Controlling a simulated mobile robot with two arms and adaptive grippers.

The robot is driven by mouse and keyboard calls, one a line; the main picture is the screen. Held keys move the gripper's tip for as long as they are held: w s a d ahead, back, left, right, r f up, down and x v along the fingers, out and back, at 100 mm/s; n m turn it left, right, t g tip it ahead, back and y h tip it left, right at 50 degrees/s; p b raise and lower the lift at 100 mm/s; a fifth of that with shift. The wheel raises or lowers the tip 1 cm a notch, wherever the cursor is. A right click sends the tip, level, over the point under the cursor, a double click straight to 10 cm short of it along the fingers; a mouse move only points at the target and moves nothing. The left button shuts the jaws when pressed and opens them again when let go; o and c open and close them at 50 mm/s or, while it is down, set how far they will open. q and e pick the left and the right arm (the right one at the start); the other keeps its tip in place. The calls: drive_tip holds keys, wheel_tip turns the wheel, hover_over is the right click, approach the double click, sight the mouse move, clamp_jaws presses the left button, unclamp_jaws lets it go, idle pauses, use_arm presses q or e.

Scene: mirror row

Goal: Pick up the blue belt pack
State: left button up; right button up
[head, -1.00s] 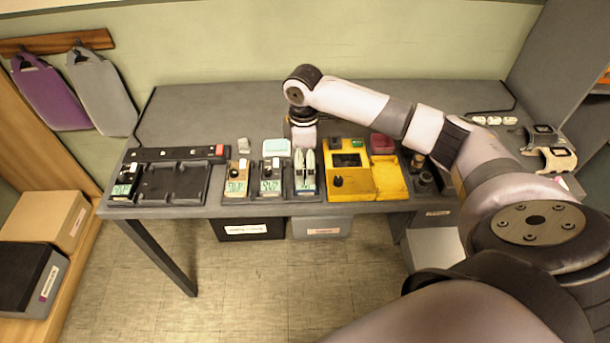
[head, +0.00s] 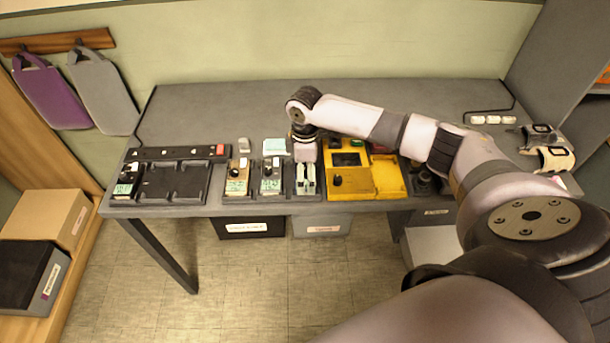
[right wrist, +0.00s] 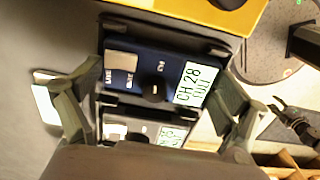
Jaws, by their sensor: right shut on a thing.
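The blue belt pack (right wrist: 145,68) shows in the right wrist view, with a grey switch, a black knob and a lit screen reading "CH 28 FULL". My right gripper (right wrist: 158,84) is shut on it, one finger at each side. In the head view my right gripper (head: 306,182) points down over the rightmost of three charging slots and hides most of the blue pack. I cannot tell whether the pack is clear of its slot. My left gripper is not in view.
A tan pack (head: 237,178) and another pack (head: 271,178) with a lit screen stand to the left. A black tray (head: 180,183) holds one pack at its left end. A yellow device (head: 362,178) stands close on the right. The back of the desk (head: 220,108) is clear.

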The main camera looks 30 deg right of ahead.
drive_tip(key=c, duration=0.3)
drive_tip(key=shift+c, duration=0.2)
drive_tip(key=shift+r, duration=0.15)
